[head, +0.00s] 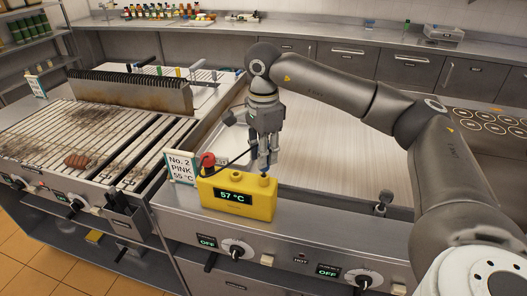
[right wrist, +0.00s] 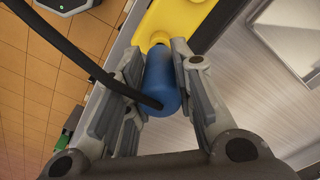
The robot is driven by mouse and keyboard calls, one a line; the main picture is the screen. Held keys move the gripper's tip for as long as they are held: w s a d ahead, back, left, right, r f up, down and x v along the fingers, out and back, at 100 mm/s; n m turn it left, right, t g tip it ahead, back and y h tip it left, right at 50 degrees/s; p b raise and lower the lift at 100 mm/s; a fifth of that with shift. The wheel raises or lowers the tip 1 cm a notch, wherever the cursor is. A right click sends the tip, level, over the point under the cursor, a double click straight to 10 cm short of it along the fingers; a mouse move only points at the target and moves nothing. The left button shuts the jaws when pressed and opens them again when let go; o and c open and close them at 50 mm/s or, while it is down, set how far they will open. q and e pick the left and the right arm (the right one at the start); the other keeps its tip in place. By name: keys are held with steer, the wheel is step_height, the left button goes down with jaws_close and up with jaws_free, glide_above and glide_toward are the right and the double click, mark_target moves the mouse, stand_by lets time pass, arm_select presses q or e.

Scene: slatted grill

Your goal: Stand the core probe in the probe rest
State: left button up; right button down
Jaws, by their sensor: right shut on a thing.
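The core probe shows in the right wrist view as a blue handle (right wrist: 161,82) with a black cable (right wrist: 62,46) running to its near end. My right gripper (right wrist: 158,90) is shut around this handle. In the head view, the right gripper (head: 263,160) points down just above the right end of a yellow unit (head: 248,206) with a 57 °C display. This unit, which seems to hold the probe rest, has raised round sockets on top. The yellow also shows in the right wrist view (right wrist: 190,24), beyond the handle. I cannot tell whether the probe's tip is in a socket. My left gripper is out of view.
A brown patty (head: 77,160) lies on the slatted grill (head: 120,146). A flat griddle plate (head: 325,160) lies behind the unit. Control knobs (head: 238,249) line the front.

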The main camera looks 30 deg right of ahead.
steer(key=shift+f, duration=0.3)
steer(key=c, duration=1.1)
jaws_free()
steer(key=shift+c, duration=0.2)
steer(key=shift+r, duration=0.1)
step_height(320, 180, up, 12)
steer(key=shift+f, duration=0.1)
